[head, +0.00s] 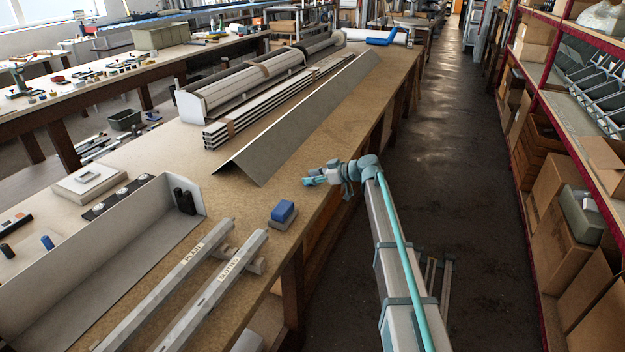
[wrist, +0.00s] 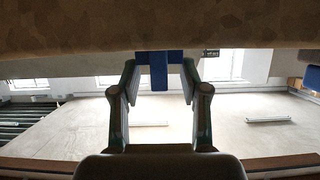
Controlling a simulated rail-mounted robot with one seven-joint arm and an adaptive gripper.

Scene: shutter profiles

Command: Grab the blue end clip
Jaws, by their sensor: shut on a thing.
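My gripper (head: 312,180) is over the right edge of the long bench in the head view, beside the grey angled profile's near end. In the wrist view my gripper (wrist: 160,88) has its two fingers on either side of a blue T-shaped piece, the blue end clip (wrist: 160,68), and is shut on it. The clip's crossbar spans the gap between the fingertips and its stem points down in the picture. In the head view the clip is too small to make out at the fingertips.
A blue block on a grey base (head: 283,211) stands on the bench, left of and nearer than my gripper. The grey angled profile (head: 300,125) lies behind. Two labelled grey bars (head: 215,290) lie at the front. The aisle (head: 450,150) to the right is open.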

